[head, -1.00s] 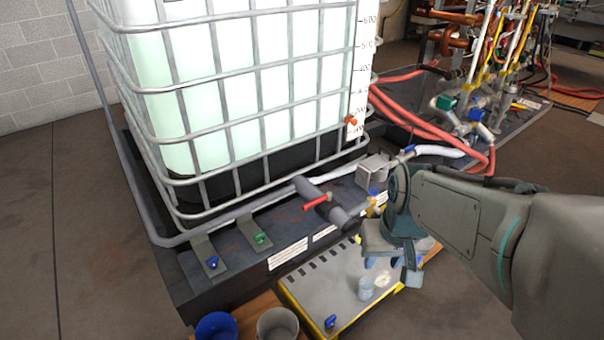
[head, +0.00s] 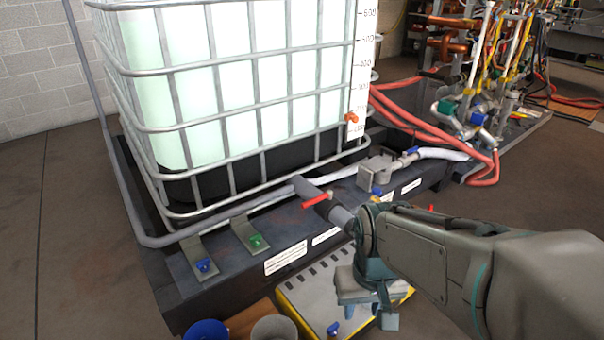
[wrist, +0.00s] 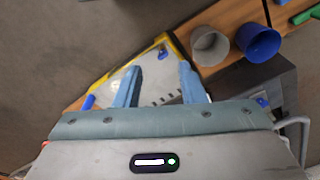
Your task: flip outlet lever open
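The outlet lever (head: 316,199) is a red handle on the grey outlet pipe (head: 341,215) at the foot of the white caged tank (head: 240,90). It lies across the pipe, pointing slightly down to the left. My gripper (head: 376,314) is below and to the right of the lever in the head view, pointing down over the grey panel with yellow edges. In the wrist view my gripper (wrist: 158,68) shows two blue fingers spread apart with nothing between them. The red lever does not show in the wrist view.
The yellow-edged panel (head: 308,290) lies below my gripper. A blue cup (wrist: 257,43) and a grey cup (wrist: 210,45) stand on a wooden board nearby. Brackets with blue (head: 204,265) and green (head: 257,241) knobs sit left of the lever. Red hoses (head: 420,130) run at right.

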